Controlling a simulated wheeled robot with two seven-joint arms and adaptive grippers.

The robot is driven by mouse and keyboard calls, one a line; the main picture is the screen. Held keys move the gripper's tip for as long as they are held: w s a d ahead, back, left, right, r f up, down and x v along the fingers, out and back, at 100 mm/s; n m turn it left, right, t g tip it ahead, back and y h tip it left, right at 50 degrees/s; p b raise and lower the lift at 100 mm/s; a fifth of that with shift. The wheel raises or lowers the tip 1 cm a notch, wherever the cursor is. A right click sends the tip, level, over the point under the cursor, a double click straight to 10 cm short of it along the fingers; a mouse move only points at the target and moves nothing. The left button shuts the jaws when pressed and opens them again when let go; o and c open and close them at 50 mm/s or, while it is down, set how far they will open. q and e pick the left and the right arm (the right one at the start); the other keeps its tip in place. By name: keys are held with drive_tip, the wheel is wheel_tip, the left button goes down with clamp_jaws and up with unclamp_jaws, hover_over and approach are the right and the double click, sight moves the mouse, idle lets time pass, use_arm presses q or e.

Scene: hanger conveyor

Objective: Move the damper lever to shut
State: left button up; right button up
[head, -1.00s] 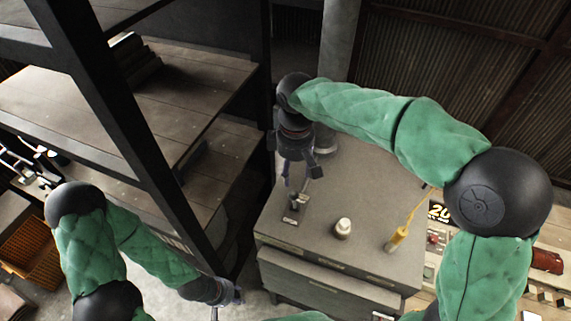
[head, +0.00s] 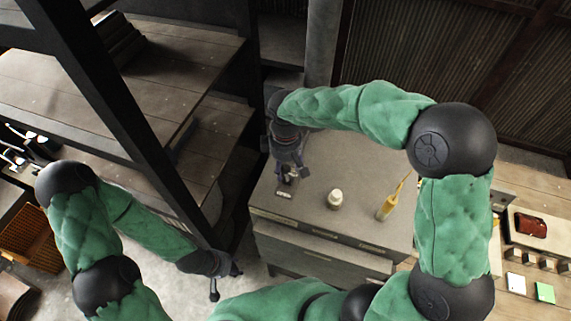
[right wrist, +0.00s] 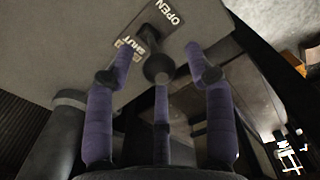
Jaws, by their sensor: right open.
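The damper lever's plate (right wrist: 150,35) carries the words OPEN and SHUT. In the right wrist view the lever's dark round knob (right wrist: 158,68) stands over the plate, beside the SHUT end. My right gripper (right wrist: 154,68) is open, with its purple fingers spread on both sides of the knob; I see no grip on it. In the head view my right gripper (head: 287,174) is low over the plate (head: 284,194) on the grey cabinet top and hides most of the lever. My left gripper (head: 228,272) hangs near the cabinet's left side, too small to read its jaws.
On the grey cabinet (head: 350,170) a white-capped jar (head: 334,199) and a yellow-handled tool (head: 388,206) stand right of the lever. Dark shelving (head: 150,100) rises to the left. A bench with a red object (head: 530,225) lies at the right.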

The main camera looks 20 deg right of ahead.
drive_tip(key=shift+w+f, duration=0.1)
drive_tip(key=c, duration=0.3)
clamp_jaws()
